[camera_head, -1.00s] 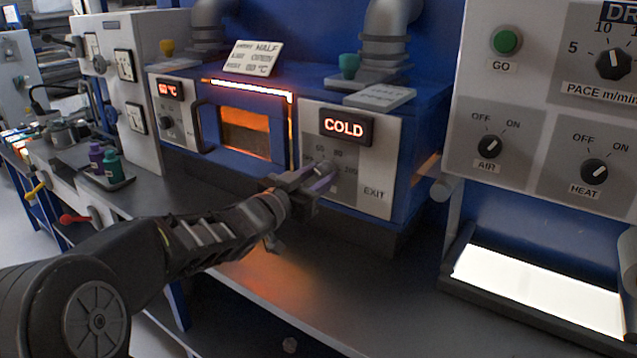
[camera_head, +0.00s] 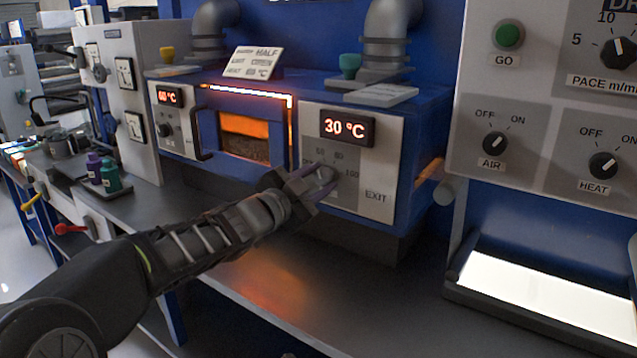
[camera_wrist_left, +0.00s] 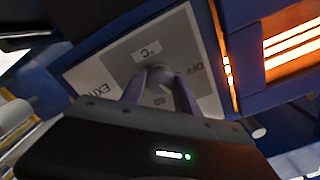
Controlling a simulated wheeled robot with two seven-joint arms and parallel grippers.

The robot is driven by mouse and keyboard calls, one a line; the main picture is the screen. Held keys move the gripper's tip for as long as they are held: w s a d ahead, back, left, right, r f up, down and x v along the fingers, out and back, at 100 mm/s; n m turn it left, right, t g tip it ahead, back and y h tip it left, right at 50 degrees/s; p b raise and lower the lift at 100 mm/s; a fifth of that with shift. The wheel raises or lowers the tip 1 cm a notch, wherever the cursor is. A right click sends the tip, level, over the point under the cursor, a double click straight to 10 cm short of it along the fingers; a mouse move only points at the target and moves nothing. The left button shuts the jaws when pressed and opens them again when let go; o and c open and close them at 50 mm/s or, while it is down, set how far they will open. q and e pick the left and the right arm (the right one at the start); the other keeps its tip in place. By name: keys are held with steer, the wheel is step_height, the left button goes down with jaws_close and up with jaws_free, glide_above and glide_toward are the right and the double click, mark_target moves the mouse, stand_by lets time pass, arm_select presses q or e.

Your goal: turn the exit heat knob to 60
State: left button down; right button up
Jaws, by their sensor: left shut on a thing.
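The exit heat knob (camera_wrist_left: 160,76) is a grey round knob on the pale EXIT panel (camera_head: 376,210) at the oven's right end. My left gripper (camera_head: 322,183) reaches it from the front left and is shut on it; its fingers stand on either side of the knob in the left wrist view (camera_wrist_left: 158,90). In the head view the gripper hides most of the knob and part of its scale. The display (camera_head: 347,127) above it reads 30 °C. The knob's pointer cannot be made out. My right gripper is not in view.
The oven's window (camera_head: 245,138) glows orange, left of the EXIT panel. The entry display (camera_head: 168,96) reads 60 °C. A card (camera_head: 251,62) stands on top. The control panel with AIR and HEAT knobs (camera_head: 603,165) is at right. The bench before the oven is clear.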

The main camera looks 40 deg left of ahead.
arm_select(q)
steer(key=c, duration=0.9)
jaws_free()
steer(key=s+p, duration=0.1)
steer(key=s, duration=0.6)
steer(key=shift+s, duration=0.4)
steer(key=shift+d, duration=0.1)
